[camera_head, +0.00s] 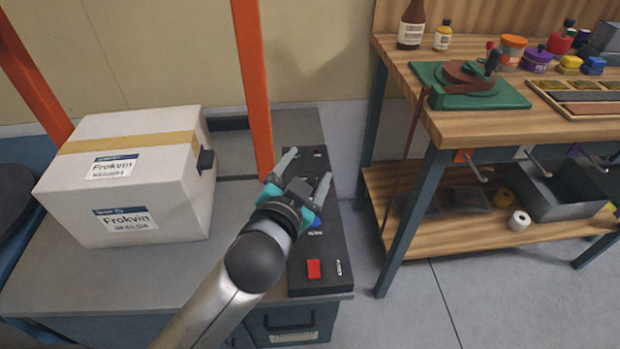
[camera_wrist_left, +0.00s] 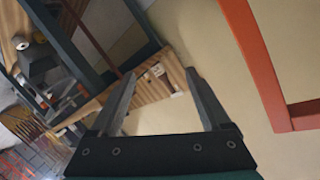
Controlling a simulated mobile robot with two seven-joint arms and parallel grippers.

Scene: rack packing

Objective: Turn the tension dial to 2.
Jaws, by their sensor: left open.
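A black control panel (camera_head: 330,262) lies on the right edge of the grey machine top. Its far part has small dark knobs and marks that are too small to read, and I cannot tell which is the tension dial or where it points. My left gripper (camera_head: 310,165) is open and empty above the panel's middle, with its fingers pointing away from me. It hides part of the panel. In the left wrist view my open fingers (camera_wrist_left: 157,95) face the wall and workbench, and the panel is not visible. My right gripper is not in view.
A red button (camera_head: 314,269) sits at the panel's near end. A white box (camera_head: 140,185) stands to the left, near an orange frame (camera_head: 253,85). A wooden workbench (camera_head: 460,125) with tools and jars stands to the right. Floor between is clear.

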